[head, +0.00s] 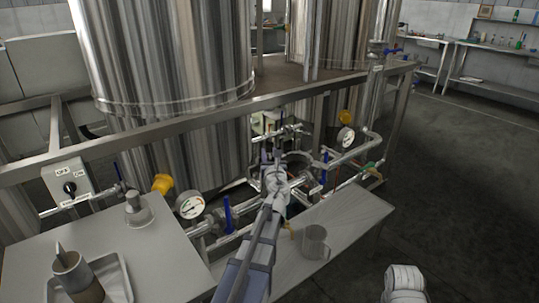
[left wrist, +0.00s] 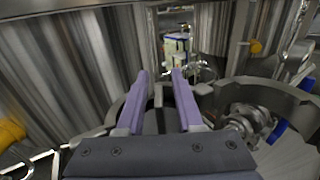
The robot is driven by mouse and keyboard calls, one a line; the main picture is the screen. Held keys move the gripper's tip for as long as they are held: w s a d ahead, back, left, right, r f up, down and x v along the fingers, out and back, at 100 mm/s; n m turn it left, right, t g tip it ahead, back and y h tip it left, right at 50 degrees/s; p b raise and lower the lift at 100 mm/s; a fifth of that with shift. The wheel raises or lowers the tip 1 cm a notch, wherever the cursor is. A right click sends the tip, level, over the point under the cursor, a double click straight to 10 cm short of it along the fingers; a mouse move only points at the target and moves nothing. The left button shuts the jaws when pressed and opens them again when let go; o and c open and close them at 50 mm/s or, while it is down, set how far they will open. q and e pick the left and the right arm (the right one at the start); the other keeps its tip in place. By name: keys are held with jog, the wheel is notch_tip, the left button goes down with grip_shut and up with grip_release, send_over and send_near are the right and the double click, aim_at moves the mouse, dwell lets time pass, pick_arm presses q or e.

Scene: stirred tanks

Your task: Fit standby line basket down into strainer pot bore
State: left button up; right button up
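My left gripper (head: 272,160) reaches from the bottom centre to the pipework before the tanks. In the left wrist view its two purple fingers (left wrist: 160,82) stand apart. A narrow grey upright piece shows between them; I cannot tell whether they touch it. A round metal rim (left wrist: 112,112), apparently the strainer pot, curves around the fingers; in the head view the pot (head: 298,158) is partly hidden behind the gripper. A brownish cup-shaped piece with an upright handle (head: 76,276), possibly a basket, stands in a tray at the lower left.
A knobbed metal piece (head: 138,212) stands on the left table (head: 165,262). A clear, mug-like vessel (head: 314,243) stands on the low bench right of my arm. Gauges (head: 190,206), blue-handled valves and pipes crowd the pot. A metal rail (head: 200,119) crosses before the tanks.

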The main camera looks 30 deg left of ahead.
pick_arm(q)
jog(key=shift+o, duration=0.3)
jog(key=v, duration=0.8)
jog(key=shift+w, duration=0.1)
dwell(0.5)
